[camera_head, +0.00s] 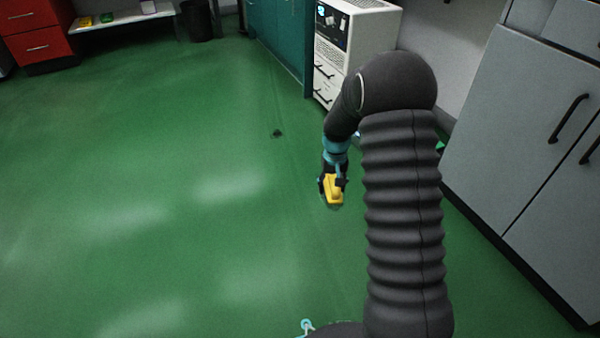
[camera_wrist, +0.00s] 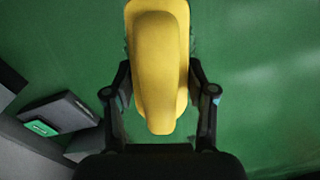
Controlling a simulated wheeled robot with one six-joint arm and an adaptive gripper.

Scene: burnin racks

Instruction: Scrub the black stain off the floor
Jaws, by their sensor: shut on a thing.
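The black stain (camera_head: 277,133) is a small dark spot on the green floor, near the middle of the head view. My gripper (camera_head: 333,182) is to the right of the stain and nearer to me. It is shut on a yellow scrubbing brush (camera_head: 334,191), which is low over the floor; I cannot tell whether it touches it. In the wrist view my gripper (camera_wrist: 160,98) has one finger on each side of the yellow brush (camera_wrist: 158,60). Dark bristles show a little at the brush's sides. The stain does not show in the wrist view.
Grey cabinets (camera_head: 530,150) stand along the right. A white equipment rack (camera_head: 350,45) and teal cabinets (camera_head: 275,35) stand at the back. A red drawer unit (camera_head: 38,35), a bench (camera_head: 122,18) and a black bin (camera_head: 196,20) are far left. The green floor (camera_head: 130,170) is open on the left.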

